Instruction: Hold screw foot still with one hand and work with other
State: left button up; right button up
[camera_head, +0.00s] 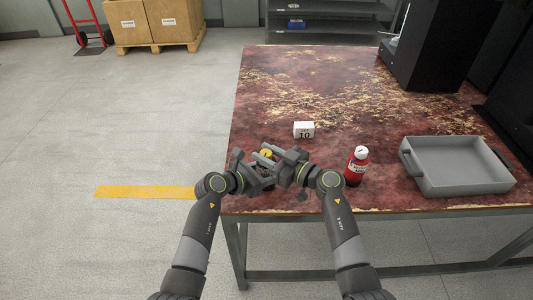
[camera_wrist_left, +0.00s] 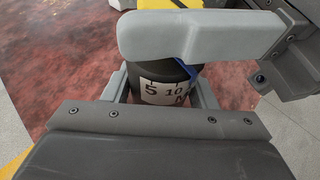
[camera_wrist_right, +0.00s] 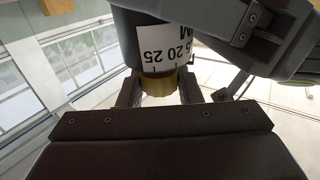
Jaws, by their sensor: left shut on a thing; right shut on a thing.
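The screw foot is a dark cylinder with a white number scale and a yellow part; its dark body (camera_wrist_left: 165,80) shows in the left wrist view between my left fingers. My left gripper (camera_head: 257,172) is shut on this dark body. My right gripper (camera_head: 277,157) is shut on the yellow ribbed part (camera_wrist_right: 159,85), which shows below the scale (camera_wrist_right: 165,50) in the right wrist view. In the head view the two grippers meet near the table's front left and hide most of the screw foot; a bit of yellow (camera_head: 266,153) shows between them.
On the mottled red table (camera_head: 300,80) stand a white block marked 10 (camera_head: 304,130), a red bottle (camera_head: 357,168) right of my right gripper, and a grey tray (camera_head: 407,165) at the right. Black equipment (camera_head: 425,45) stands at the back right. The back left of the tabletop is clear.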

jog(key=shift+m+t+h, duration=1.1)
jog(key=shift+t+h, duration=0.2)
jog(key=shift+t, duration=0.1)
jog(key=o, duration=1)
jog(key=shift+c, duration=0.2)
jog(key=v, duration=1.2)
jog(key=shift+d, duration=0.1)
